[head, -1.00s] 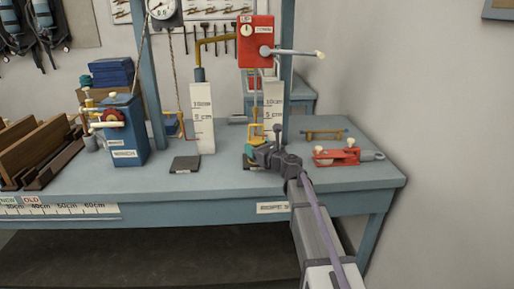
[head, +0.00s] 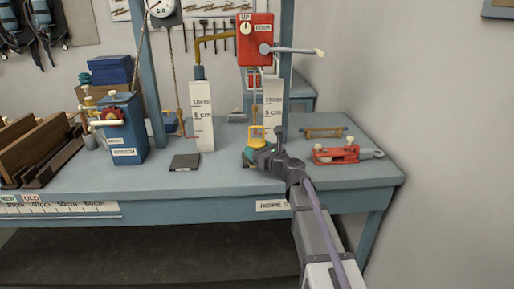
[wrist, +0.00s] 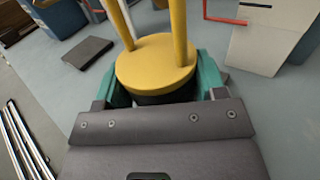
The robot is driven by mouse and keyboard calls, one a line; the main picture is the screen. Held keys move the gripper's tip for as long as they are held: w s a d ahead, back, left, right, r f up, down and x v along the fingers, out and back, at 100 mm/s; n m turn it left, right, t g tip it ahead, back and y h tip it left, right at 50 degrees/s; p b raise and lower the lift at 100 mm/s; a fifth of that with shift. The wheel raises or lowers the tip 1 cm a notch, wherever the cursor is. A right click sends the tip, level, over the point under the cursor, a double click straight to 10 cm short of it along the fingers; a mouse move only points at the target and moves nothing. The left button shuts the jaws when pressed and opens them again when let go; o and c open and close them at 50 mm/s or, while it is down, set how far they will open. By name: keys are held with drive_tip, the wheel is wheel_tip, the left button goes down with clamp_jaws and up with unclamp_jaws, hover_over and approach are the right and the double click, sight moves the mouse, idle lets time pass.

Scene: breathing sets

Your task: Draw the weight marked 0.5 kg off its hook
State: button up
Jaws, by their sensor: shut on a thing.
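A weight with a yellow top and an upright yellow handle (head: 257,133) is just above the bench at the foot of the right-hand measuring board. My gripper (head: 256,154) is shut on it from the front right. In the wrist view the yellow weight (wrist: 155,65) sits between the teal fingers (wrist: 162,84), its two yellow posts rising out of the top of the frame. A thin hanging line with a hook (head: 255,108) comes down above the handle; whether they touch is too small to tell. No mass marking is readable; the lower body is mostly hidden.
A red box with a lever (head: 257,40) hangs above on the blue frame. A white measuring board (head: 201,118) and a dark flat plate (head: 185,161) stand to the left. A red clamp-like tool (head: 338,155) lies on the right. The bench front is clear.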

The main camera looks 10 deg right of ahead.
drive_tip(key=shift+s+a, duration=0.2)
drive_tip(key=shift+s, duration=1.6)
drive_tip(key=s+r+p, duration=0.3)
drive_tip(key=shift+a, duration=0.2)
